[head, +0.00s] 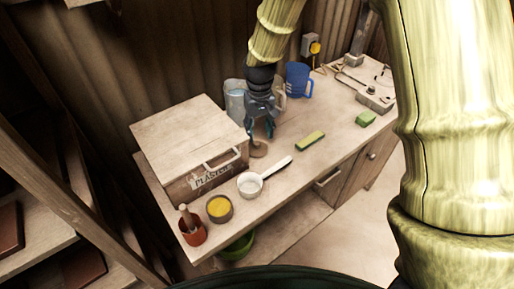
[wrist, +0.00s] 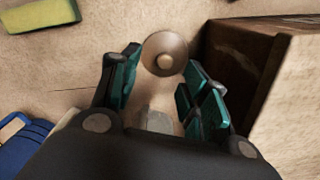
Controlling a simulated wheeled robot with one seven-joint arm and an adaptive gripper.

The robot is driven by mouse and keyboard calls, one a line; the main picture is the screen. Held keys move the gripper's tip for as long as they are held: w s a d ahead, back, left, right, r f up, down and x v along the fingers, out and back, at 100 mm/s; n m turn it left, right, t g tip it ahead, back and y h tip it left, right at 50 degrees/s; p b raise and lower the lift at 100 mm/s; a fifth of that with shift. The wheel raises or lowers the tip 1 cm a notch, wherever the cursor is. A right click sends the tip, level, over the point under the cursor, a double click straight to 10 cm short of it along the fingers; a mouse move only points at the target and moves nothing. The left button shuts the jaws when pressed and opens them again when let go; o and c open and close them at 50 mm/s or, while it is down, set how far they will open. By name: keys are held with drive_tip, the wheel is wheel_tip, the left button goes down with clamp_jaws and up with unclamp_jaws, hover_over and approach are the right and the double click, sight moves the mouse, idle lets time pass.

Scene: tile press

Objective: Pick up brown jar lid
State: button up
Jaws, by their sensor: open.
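The brown jar lid (head: 258,150) is a small round disc lying on the workbench beside the wooden box in the head view. In the wrist view the lid (wrist: 163,47) shows a pale central knob and appears just beyond and between my fingertips. My gripper (head: 262,130) hangs over the bench, pointing down, right above the lid. In the wrist view my gripper (wrist: 162,85) has its teal-padded fingers spread apart with nothing between them. The exact gap between fingertips and lid is hard to judge.
The wooden box labelled plaster (head: 190,150) stands close on the left; its wall (wrist: 245,70) is near my right-hand finger in the wrist view.

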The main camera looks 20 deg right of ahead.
sight(257, 143)
drive_tip(key=shift+a+f+p, duration=0.2)
drive_tip(key=shift+f+p, duration=0.15)
drive_tip(key=shift+f, duration=0.45)
drive_tip(key=shift+a+f+p, duration=0.2)
drive_tip(key=shift+f+p, duration=0.15)
drive_tip(key=shift+f, duration=1.4)
clamp_jaws()
